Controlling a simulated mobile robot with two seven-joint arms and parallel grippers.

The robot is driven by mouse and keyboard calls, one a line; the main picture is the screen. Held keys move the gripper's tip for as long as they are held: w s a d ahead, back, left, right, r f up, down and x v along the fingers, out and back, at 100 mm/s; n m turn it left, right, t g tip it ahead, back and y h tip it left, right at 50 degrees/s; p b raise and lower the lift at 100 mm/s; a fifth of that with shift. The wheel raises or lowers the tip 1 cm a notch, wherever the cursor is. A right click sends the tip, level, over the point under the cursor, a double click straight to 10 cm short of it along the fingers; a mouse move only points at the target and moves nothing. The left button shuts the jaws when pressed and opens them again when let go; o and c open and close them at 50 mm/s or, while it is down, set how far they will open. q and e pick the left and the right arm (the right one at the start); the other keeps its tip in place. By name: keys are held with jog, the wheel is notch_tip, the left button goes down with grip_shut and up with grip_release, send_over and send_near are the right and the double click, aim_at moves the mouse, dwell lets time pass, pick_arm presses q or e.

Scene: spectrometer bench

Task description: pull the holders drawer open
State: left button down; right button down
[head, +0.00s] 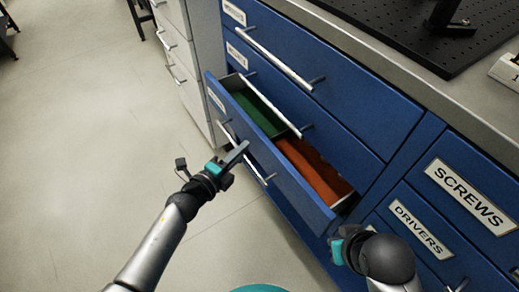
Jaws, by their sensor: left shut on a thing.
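A blue drawer (296,200) in the bench's left column is pulled out and shows its inside. The small label on its front (216,101) is too slanted to read, so I cannot confirm it is the holders drawer. Its silver bar handle (262,175) runs along the front. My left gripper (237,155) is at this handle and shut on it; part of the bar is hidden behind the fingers. Inside lie a green section (258,113) and an orange-red section (312,170). My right gripper (338,246) is near the drawer's right end, its fingers largely hidden.
Two closed blue drawers (335,90) with silver handles sit above the open one. Drawers labelled SCREWS (468,195) and DRIVERS (407,228) are closed at right. A black perforated plate (405,25) lies on the benchtop.

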pick_arm(q)
jog(key=s+a, duration=0.7)
jog(key=a, duration=0.3)
jog(key=s+a, duration=0.8)
jog(key=a, duration=0.3)
jog(key=shift+s+a, duration=0.2)
jog(key=shift+a, duration=0.05)
pick_arm(e)
jog(key=shift+s+r, duration=0.1)
jog(key=shift+s, duration=0.25)
pick_arm(q)
jog(key=c, duration=0.9)
grip_release()
jog(key=shift+s, duration=0.1)
